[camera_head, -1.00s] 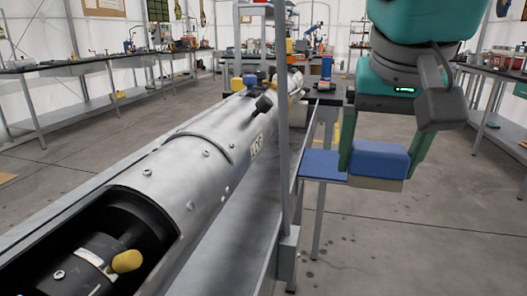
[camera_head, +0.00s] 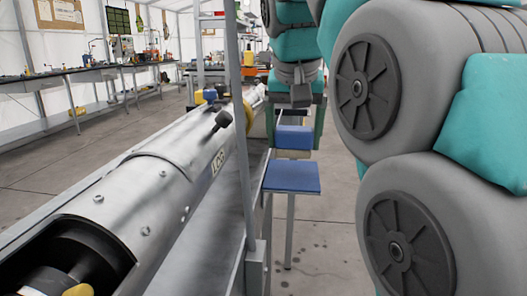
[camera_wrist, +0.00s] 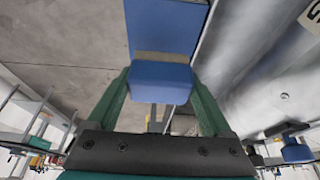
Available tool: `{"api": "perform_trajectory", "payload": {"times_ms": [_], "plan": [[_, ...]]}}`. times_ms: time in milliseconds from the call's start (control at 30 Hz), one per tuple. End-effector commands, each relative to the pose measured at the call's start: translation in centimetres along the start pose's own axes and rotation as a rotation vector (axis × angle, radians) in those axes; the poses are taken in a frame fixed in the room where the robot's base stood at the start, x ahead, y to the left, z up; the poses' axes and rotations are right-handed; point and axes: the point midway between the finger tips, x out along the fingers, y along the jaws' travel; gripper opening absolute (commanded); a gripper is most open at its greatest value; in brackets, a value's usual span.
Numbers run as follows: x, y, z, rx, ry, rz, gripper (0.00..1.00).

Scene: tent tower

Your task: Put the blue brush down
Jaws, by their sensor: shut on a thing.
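The blue brush (camera_head: 294,138) is a blue block with a tan bristle layer on its underside. My gripper (camera_head: 295,146) is shut on it, with green fingers at its two sides. The brush is held in the air, bristles down, and appears above or behind a small blue-topped stand (camera_head: 292,178) in the head view. In the wrist view the brush (camera_wrist: 158,82) is between the fingers (camera_wrist: 160,85), and the blue top (camera_wrist: 165,25) shows beyond it. A gap to the blue top cannot be judged exactly.
A long silver cylinder (camera_head: 150,185) on a metal frame runs along the left of the stand. A thin upright post (camera_head: 238,130) stands between. My arm fills the right side. Workbenches (camera_head: 90,85) line the tent's back left. Floor around the stand is clear.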

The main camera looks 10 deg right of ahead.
Motion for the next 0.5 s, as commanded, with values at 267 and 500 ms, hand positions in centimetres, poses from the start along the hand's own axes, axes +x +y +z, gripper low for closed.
{"api": "perform_trajectory", "payload": {"times_ms": [267, 500], "plan": [[1.4, 0.0, 0.7, -0.001, -0.007, 0.002, 0.19], [3.2, 0.0, 1.4, 0.001, -0.004, 0.001, 0.19]]}}
